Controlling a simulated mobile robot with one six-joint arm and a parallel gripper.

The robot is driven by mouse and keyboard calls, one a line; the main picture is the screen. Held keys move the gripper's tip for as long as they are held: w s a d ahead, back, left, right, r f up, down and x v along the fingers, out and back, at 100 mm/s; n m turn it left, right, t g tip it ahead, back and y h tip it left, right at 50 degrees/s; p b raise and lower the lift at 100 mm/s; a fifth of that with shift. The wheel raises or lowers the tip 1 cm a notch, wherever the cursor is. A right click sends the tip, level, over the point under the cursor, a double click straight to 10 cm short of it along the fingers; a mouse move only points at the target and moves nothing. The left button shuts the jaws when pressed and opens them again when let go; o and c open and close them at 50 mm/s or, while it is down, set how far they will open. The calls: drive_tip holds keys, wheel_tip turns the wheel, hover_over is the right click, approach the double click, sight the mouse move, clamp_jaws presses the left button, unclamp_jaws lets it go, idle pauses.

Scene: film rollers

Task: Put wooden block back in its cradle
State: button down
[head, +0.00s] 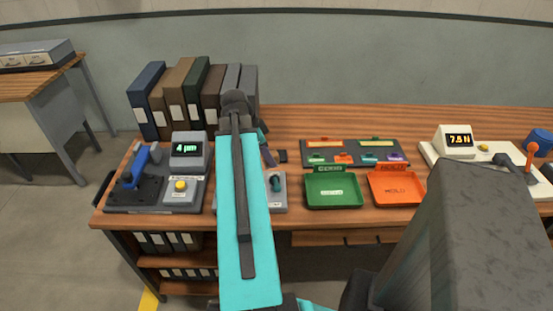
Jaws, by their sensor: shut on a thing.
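My cyan arm reaches forward over the bench, and its far end covers most of my gripper (268,152). Only a narrow dark part of it shows at the arm's right edge, above the bench. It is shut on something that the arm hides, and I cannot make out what. I see no wooden block and cannot pick out its cradle. A grey device with a teal knob (275,183) stands partly behind the arm, just in front of the gripper. A small dark piece (281,156) lies right of the gripper.
A gauge station (188,150) with a blue lever stands at left, binders (195,103) behind it. Right of the arm are a slotted panel (354,145), a green tray (333,203), an orange tray (396,199) and a force tester (458,139). Bare wood (290,118) lies at the back.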

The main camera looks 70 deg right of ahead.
drive_tip(key=s+d+f+m+y, duration=0.1)
drive_tip(key=s+f+m, duration=0.1)
drive_tip(key=s, duration=0.7)
drive_tip(key=shift+d+m+g+b, duration=0.2)
drive_tip(key=shift+m+g+b, duration=0.15)
drive_tip(key=shift+m, duration=0.45)
drive_tip(key=shift+w, duration=0.1)
drive_tip(key=shift+w+d+f+p, duration=0.2)
drive_tip(key=shift+w+d+p, duration=0.3)
drive_tip(key=shift+w+d, duration=1.3)
drive_tip(key=shift+w+d+f+p, duration=0.25)
drive_tip(key=shift+w+d+p, duration=0.2)
drive_tip(key=shift+w+d, duration=1.3)
drive_tip(key=shift+w+d+f+p, duration=0.2)
drive_tip(key=shift+w+d+p, duration=0.3)
drive_tip(key=shift+w+d, duration=1.3)
drive_tip(key=shift+w+d, duration=0.25)
drive_tip(key=shift+f+p, duration=0.7)
drive_tip(key=shift+f, duration=1.1)
drive_tip(key=shift+f, duration=0.1)
